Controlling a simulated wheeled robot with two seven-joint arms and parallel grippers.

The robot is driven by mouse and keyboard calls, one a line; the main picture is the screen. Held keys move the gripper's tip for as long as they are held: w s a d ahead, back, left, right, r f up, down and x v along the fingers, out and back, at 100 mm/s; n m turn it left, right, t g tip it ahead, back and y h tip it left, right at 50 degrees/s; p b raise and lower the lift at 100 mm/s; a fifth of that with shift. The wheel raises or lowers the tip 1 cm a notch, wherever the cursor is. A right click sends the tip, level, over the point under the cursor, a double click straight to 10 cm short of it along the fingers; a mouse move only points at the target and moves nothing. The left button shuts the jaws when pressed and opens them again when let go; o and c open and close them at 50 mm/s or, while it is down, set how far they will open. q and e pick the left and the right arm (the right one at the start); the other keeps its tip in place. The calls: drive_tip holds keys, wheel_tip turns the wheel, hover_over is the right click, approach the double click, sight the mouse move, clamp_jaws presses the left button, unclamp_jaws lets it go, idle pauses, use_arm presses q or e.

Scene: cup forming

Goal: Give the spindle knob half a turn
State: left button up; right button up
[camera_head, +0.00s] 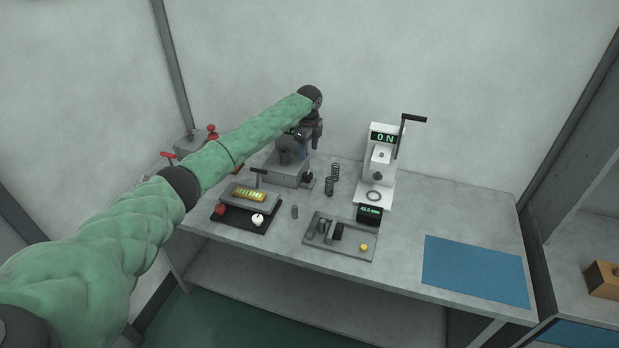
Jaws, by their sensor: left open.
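My left arm, in a green sleeve, reaches from the lower left to the back of the bench. My left gripper (309,142) points down at its end, open, above and beside a small grey machine (285,174). A dark round knob (308,176) sits at the right of that machine's base, below the gripper and apart from it. I cannot tell for sure that this is the spindle knob. My arm and gripper hide much of the machine's upper part. My right gripper is not in view.
A white press (381,165) with a black lever and an "ON" display stands to the right. Two dark springs (332,180) stand between. In front are a grey tray (350,252) and a black-based fixture (245,218). A blue mat (474,270) lies bare at right.

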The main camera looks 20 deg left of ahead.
use_arm(q)
drive_tip(key=b, duration=0.4)
hover_over(309, 175)
wheel_tip(309, 175, down, 5)
drive_tip(key=shift+w+a+r, duration=0.1)
drive_tip(key=shift+r, duration=0.05)
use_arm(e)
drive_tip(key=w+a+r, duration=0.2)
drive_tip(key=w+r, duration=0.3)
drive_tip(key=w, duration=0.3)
use_arm(q)
drive_tip(key=shift+f+p, duration=1.55)
drive_tip(key=shift+f, duration=2.4)
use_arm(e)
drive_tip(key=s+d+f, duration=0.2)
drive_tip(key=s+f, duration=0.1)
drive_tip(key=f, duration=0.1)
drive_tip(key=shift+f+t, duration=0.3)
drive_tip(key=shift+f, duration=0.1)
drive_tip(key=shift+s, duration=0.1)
use_arm(q)
drive_tip(key=c, duration=1)
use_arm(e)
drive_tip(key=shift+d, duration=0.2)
